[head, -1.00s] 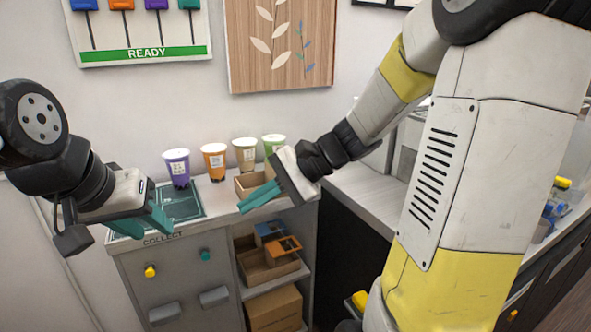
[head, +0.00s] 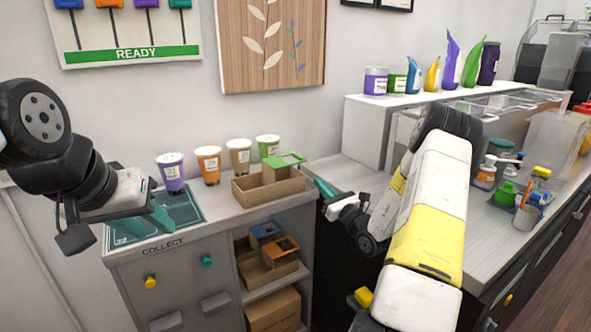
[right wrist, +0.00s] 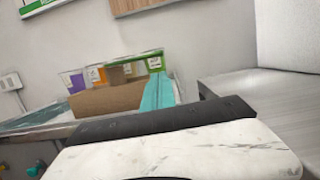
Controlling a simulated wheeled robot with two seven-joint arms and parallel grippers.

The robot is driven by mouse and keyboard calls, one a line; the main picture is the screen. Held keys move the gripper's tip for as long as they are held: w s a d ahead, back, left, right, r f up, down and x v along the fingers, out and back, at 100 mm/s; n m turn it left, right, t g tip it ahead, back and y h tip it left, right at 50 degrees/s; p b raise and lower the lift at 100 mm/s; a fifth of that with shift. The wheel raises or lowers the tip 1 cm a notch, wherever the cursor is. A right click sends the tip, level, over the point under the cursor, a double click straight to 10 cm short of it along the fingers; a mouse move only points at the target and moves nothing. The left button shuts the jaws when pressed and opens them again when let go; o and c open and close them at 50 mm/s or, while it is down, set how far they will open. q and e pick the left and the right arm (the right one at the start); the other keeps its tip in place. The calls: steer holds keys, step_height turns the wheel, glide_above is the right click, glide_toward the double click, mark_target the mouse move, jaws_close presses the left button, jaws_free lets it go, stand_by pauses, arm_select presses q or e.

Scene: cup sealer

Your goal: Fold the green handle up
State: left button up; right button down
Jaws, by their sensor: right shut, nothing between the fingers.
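The green handle (head: 286,159) is a flat green piece at the top of a cardboard cup carrier (head: 268,190). It sticks out toward the right, roughly level. The carrier stands on the counter's right end; its brown side also shows in the right wrist view (right wrist: 108,100). My right gripper (head: 322,186) is shut and empty, to the right of the carrier and apart from it in the head view. Its teal fingers show in the right wrist view (right wrist: 158,93). My left gripper (head: 155,222) hangs over the teal tray; its finger gap is unclear.
The teal tray (head: 185,208) is on the left. A shelf below holds folded carriers (head: 268,258). A grey counter (head: 345,174) lies right, with a raised white ledge behind.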

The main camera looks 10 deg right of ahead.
steer(key=shift+d+f, duration=0.2)
steer(key=shift+d, duration=0.1)
steer(key=shift+w, duration=0.1)
steer(key=x, duration=1)
steer(key=shift+d+r, duration=0.1)
steer(key=shift+d, duration=0.05)
